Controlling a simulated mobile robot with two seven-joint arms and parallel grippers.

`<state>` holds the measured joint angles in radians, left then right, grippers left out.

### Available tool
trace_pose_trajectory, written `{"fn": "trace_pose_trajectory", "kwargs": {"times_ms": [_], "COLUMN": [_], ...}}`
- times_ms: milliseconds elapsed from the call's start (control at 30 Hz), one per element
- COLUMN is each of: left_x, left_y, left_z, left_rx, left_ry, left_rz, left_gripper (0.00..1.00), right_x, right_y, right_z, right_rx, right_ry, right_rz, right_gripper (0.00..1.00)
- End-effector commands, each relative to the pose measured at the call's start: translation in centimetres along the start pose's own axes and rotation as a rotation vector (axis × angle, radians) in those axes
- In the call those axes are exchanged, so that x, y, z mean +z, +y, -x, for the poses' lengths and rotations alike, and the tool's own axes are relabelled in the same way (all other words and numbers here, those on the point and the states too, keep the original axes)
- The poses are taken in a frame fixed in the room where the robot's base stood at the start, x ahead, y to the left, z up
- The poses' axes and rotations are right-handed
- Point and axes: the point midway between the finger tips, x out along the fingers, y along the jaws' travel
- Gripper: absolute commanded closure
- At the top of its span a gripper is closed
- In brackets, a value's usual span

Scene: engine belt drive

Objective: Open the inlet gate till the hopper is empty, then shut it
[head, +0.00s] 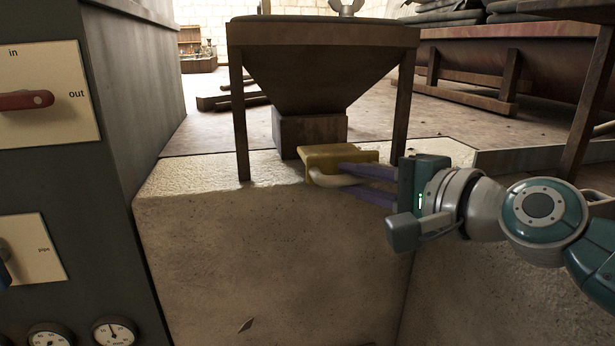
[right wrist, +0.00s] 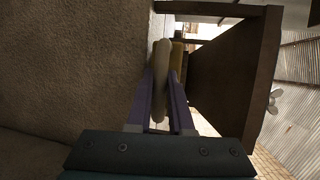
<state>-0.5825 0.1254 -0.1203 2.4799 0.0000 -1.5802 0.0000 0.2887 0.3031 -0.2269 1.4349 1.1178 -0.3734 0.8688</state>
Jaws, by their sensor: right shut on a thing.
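The hopper (head: 318,65) is a dark funnel on legs above a stone block, with a square spout at its bottom. The yellow inlet gate (head: 345,154) sits at the spout, with a pale curved handle (head: 335,179) on its near side. My right gripper (head: 342,177) reaches in from the right, its purple fingers shut on the pale handle. In the right wrist view the handle (right wrist: 161,80) lies between the two fingers, and part of the yellow gate (right wrist: 178,60) shows behind it. The inside of the hopper is hidden. My left gripper is out of view.
A dark cabinet (head: 130,90) stands at the left with a red lever (head: 25,100) on an "in/out" plate, a second lever plate (head: 32,250) and gauges (head: 114,331). The stone block (head: 270,250) fills the front. A long wooden trough (head: 500,60) stands at the back right.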

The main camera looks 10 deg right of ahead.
Motion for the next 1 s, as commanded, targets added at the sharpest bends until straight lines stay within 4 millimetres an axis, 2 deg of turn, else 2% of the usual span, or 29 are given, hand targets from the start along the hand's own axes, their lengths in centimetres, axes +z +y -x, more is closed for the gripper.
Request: {"fn": "trace_pose_trajectory", "kwargs": {"times_ms": [33,300,567,667,1000], "left_x": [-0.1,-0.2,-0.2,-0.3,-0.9], "left_y": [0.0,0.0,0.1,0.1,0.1], "left_z": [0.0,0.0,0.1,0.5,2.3], "left_rx": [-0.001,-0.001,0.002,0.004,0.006], "left_ry": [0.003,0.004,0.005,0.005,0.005], "left_rz": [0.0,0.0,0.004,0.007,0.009], "left_gripper": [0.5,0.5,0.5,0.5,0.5], "right_x": [0.0,0.0,0.0,-0.1,0.0], "right_y": [-0.1,0.0,-0.1,-0.1,-0.1], "right_z": [0.0,0.0,0.1,0.9,7.1], "right_rx": [-0.001,-0.001,0.0,0.002,0.003], "right_ry": [-0.001,0.0,0.0,0.001,0.0], "right_rz": [0.0,0.001,0.001,0.001,0.003], "right_gripper": [0.79,0.5,0.5,0.5,0.5]}}
